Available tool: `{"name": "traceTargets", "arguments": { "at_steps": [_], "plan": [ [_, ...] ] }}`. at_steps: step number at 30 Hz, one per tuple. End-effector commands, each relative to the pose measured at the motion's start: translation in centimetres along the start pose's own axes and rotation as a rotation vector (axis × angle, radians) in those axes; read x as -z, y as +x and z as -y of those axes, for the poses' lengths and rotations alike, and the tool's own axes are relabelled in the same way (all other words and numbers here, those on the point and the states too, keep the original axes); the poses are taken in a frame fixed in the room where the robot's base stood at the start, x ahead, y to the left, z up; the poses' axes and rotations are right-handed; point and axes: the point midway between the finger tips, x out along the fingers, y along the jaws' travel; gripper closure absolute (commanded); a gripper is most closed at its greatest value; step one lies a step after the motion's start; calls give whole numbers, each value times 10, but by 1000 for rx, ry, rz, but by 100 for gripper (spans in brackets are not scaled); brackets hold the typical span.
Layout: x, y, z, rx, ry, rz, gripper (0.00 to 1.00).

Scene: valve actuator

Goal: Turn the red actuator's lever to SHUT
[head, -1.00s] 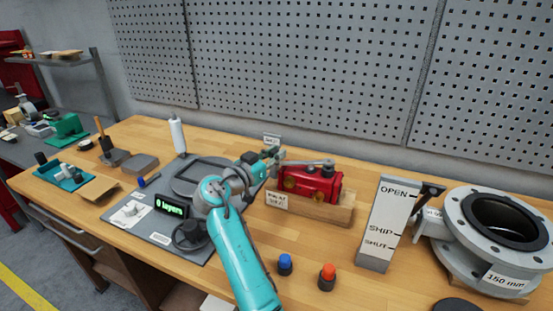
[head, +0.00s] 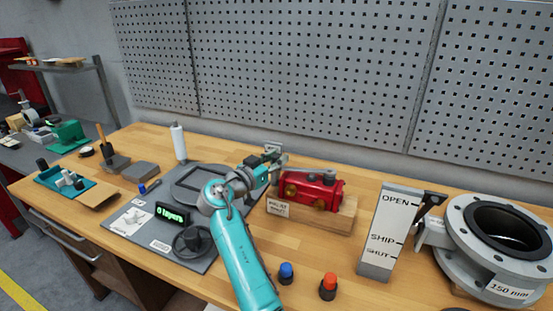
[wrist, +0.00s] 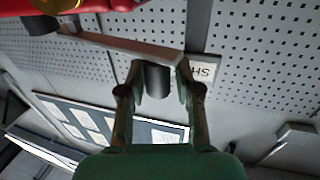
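The red actuator (head: 316,190) sits on a wooden block on the bench in the head view. Its grey lever (head: 308,171) lies across the top and reaches left toward my gripper (head: 272,160). In the wrist view the lever (wrist: 125,43) crosses the top, with a dark cylindrical knob (wrist: 158,83) at its end. My gripper (wrist: 160,78) has one finger on each side of this knob. Whether both fingers press on it cannot be told. A small plate reading "SH" (wrist: 203,69) shows behind the right finger, its other letters hidden.
Blue (head: 286,272) and orange (head: 328,286) capped pieces stand in front. A dark tray (head: 200,184) lies left of my arm. A pegboard wall closes the back.

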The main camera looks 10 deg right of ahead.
Motion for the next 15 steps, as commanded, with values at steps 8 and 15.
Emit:
{"name": "traceTargets", "arguments": {
  "at_steps": [8, 15],
  "plan": [
    [1, 0, -1, -2, 0, -1, 51],
    [1, -15, 0, 0, -1, -2, 51]
  ]
}}
